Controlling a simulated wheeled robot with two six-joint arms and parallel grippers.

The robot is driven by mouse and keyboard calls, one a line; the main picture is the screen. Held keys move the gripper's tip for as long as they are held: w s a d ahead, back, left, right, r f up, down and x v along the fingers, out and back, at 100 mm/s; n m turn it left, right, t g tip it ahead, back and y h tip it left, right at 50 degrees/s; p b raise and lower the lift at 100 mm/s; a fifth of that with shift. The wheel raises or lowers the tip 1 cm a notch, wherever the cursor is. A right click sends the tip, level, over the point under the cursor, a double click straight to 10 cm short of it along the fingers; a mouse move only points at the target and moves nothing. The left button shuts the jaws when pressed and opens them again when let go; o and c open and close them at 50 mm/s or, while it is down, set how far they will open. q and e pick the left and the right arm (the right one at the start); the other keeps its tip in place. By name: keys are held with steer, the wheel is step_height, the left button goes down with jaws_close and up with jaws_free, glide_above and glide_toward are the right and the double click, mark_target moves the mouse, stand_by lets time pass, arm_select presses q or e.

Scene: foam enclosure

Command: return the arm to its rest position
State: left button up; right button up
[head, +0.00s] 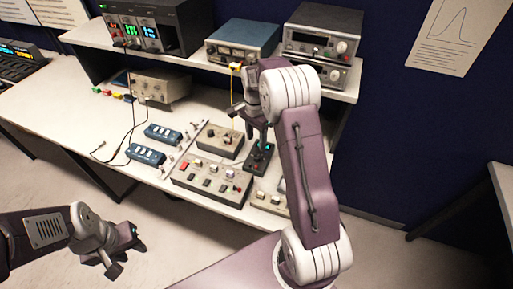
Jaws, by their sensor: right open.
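My right arm rises from the lower right and reaches over the bench. Its gripper (250,118) is open and hangs above a small dark box (259,158) with green lights, partly overlapping it in the picture. I cannot tell whether the fingers touch anything. My left arm comes in from the left edge. Its gripper (129,257) is open and empty, in front of the bench and over the floor.
The white bench (50,110) holds control boxes (210,183), blue switch units (145,155) and a cabled beige instrument (163,87). A rear shelf carries a power supply (150,27) and other instruments (240,40). Another table (502,180) stands at right, with open floor before it.

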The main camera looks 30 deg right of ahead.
steer(key=shift+r, duration=0.25)
steer(key=s+a+r+n, duration=0.4)
steer(key=s+a+r, duration=0.1)
steer(key=s+a, duration=0.25)
steer(key=s+a+f+n, duration=0.1)
steer(key=s+f+n, duration=0.1)
steer(key=s+n, duration=0.3)
steer(key=s+a+f+n+t, duration=0.1)
steer(key=s+a+f+n, duration=0.1)
steer(key=s+n, duration=0.3)
steer(key=shift+s+f+n, duration=0.4)
steer(key=shift+s+f, duration=0.2)
steer(key=shift+f, duration=0.1)
